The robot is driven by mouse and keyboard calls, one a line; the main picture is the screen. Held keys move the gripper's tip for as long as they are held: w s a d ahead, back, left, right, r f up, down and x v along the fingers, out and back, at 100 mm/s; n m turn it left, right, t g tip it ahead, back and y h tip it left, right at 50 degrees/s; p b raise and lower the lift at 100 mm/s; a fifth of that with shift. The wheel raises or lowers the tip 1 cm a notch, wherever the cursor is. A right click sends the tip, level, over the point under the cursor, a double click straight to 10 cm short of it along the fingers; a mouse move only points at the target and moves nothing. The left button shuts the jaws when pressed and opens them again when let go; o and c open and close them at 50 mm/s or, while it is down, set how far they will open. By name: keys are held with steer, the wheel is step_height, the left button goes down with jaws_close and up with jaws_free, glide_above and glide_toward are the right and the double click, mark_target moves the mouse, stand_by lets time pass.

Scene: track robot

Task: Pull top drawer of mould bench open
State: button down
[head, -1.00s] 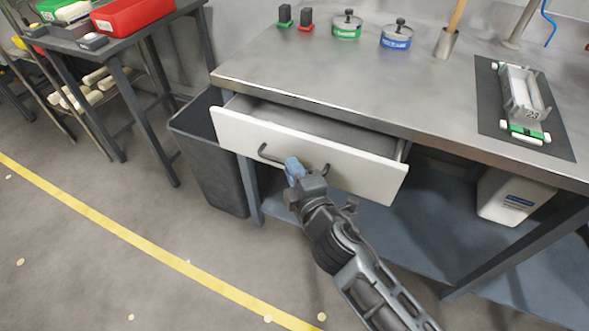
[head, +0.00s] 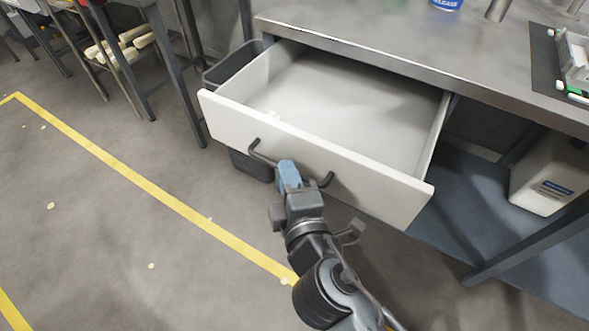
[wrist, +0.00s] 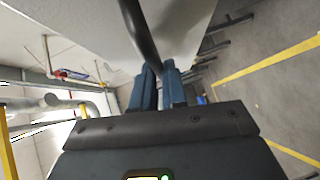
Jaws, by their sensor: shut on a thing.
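The top drawer (head: 310,156) of the mould bench (head: 400,62) stands far out from under the bench top. Its white front faces me and its pale inside looks empty. A dark bar handle (head: 262,157) runs along the drawer front. My gripper (head: 288,170) is shut on the handle near its middle and hides part of it. In the wrist view the blue fingers (wrist: 160,82) are close together at the dark handle bar (wrist: 138,30), with the white drawer front (wrist: 180,25) behind.
A dark bin (head: 236,62) stands left of and partly behind the drawer. A blue lower shelf (head: 470,215) holds a white container (head: 548,178) at right. Yellow floor lines (head: 130,172) cross the open grey floor at left.

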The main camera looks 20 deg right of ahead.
stand_by(0.3)
steer(key=c, duration=1.2)
jaws_free()
steer(key=shift+o, duration=0.2)
steer(key=shift+s, duration=0.15)
steer(key=s+a+r, duration=0.1)
steer(key=s, duration=0.6)
steer(key=shift+s+b, duration=0.2)
steer(key=shift+b, duration=0.2)
steer(key=shift+s, duration=0.1)
steer(key=s+d+m+g+y+p, duration=0.2)
steer(key=s+m+p, duration=0.15)
steer(key=s, duration=0.45)
steer(key=s+d+r+m+p, duration=0.2)
steer(key=s+d+r+m, duration=0.2)
steer(key=s, duration=0.4)
steer(key=s+d+r+m+p, duration=0.3)
steer(key=s+d+r+m, duration=0.1)
steer(key=s+r+m, duration=0.3)
steer(key=shift+s+r+t, duration=0.3)
steer(key=shift+s+r, duration=0.2)
steer(key=shift+r, duration=0.2)
